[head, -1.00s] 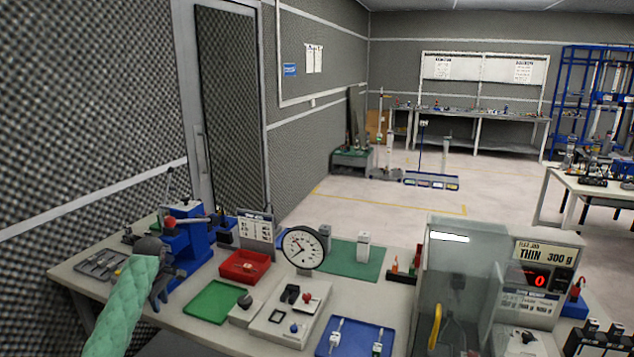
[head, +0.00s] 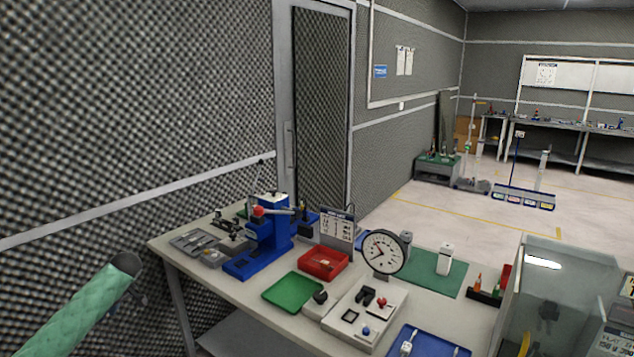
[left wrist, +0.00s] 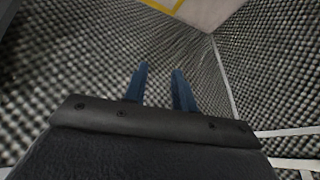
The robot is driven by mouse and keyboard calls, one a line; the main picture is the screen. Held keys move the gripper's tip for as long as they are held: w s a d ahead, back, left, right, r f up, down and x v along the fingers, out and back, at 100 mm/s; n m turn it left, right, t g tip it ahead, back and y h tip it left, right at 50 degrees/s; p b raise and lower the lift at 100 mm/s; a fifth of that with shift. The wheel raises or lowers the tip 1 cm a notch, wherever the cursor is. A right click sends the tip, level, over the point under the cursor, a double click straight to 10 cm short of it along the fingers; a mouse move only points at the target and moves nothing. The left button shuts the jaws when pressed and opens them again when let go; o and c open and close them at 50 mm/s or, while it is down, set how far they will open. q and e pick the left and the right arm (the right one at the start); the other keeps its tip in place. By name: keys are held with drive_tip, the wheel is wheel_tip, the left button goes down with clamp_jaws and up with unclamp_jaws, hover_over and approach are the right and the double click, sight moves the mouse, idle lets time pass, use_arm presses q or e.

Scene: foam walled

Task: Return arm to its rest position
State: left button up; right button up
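My left arm, in a green padded sleeve, comes in at the lower left of the head view. Its gripper (head: 138,293) is dark and small there, off the left end of the workbench (head: 232,312). In the left wrist view, the two blue fingers (left wrist: 160,80) stand apart with nothing between them. They point at foam wall and floor. My right gripper is not in view.
On the bench are a blue press (head: 262,240), a red tray (head: 323,262), a green tray (head: 292,291), a dial gauge (head: 384,252) and a clear-walled cabinet (head: 560,300). The foam wall (head: 120,120) rises at left. Open floor lies beyond the bench.

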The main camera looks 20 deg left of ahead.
use_arm(q)
drive_tip(key=w+a+r+m+t+y, duration=0.1)
drive_tip(key=w+r+m+t+y, duration=0.1)
drive_tip(key=w+r+m+t, duration=0.55)
drive_tip(key=w+a+r+m+t+y, duration=0.15)
drive_tip(key=w+m+t, duration=0.35)
drive_tip(key=w+m, duration=0.55)
drive_tip(key=s+d+f+m+g+h, duration=0.1)
drive_tip(key=s+d+f+h, duration=0.1)
drive_tip(key=s+d+f, duration=0.9)
drive_tip(key=s+d+f+g+h, duration=0.15)
drive_tip(key=d+f, duration=0.55)
drive_tip(key=f, duration=1.1)
drive_tip(key=s+d+f+m+g+h, duration=0.1)
drive_tip(key=s+d+f+g+h, duration=0.1)
drive_tip(key=s+d+f, duration=0.9)
drive_tip(key=s+d+f+g+h, duration=0.1)
drive_tip(key=s+d+f, duration=0.7)
drive_tip(key=s+d, duration=0.2)
drive_tip(key=s+d+f+g+h, duration=0.1)
drive_tip(key=s+d+f+h, duration=0.1)
drive_tip(key=s+d+f, duration=0.6)
drive_tip(key=s+d+f+g+h, duration=0.1)
drive_tip(key=s+d+f, duration=0.8)
drive_tip(key=d, duration=0.9)
drive_tip(key=shift+s+d+n+g, duration=0.2)
drive_tip(key=shift+s+n+g, duration=0.3)
drive_tip(key=shift+s, duration=0.8)
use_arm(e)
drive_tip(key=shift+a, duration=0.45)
